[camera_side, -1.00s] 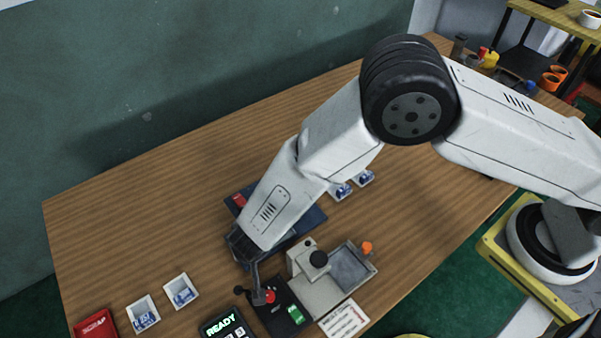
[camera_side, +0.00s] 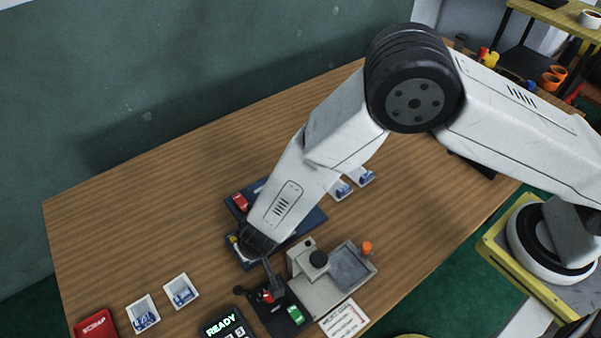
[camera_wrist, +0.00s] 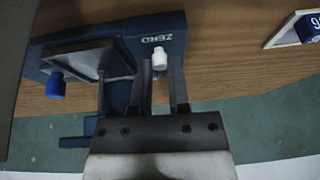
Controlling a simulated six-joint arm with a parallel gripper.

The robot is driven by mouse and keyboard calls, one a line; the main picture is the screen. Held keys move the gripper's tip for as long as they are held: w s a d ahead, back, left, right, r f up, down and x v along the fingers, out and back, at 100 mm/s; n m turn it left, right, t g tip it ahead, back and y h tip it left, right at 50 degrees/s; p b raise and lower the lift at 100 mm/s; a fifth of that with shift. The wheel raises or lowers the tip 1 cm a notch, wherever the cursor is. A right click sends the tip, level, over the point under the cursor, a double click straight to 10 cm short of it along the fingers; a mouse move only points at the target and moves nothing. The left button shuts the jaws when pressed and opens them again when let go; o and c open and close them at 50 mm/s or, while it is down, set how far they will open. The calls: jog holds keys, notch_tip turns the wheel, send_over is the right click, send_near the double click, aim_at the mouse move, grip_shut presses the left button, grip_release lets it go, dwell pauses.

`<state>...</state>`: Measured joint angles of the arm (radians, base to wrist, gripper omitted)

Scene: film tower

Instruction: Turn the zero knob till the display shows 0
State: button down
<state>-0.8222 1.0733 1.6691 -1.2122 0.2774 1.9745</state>
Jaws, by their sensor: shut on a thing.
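In the wrist view a white knob (camera_wrist: 160,58) stands beside the word ZERO on a dark blue body (camera_wrist: 172,24). My gripper (camera_wrist: 160,70) has a fingertip on either side of this knob and is shut on it. A keypad unit (camera_side: 222,326) at the bottom edge has a display reading READY in green. I cannot make out a number on any display.
A grey device (camera_side: 322,290) with a black knob stands just right of my gripper. White bins (camera_side: 181,291) and a red SCRAP tray (camera_side: 95,325) are at the left. The back left of the table is clear.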

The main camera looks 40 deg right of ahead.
jog(key=shift+n+y, duration=0.6)
jog(key=shift+n, duration=1.1)
jog(key=c, duration=0.6)
grip_release()
jog(key=shift+d+r, duration=0.1)
jog(key=shift+r, duration=0.05)
jog(key=v, duration=0.7)
jog(key=shift+r, duration=0.3)
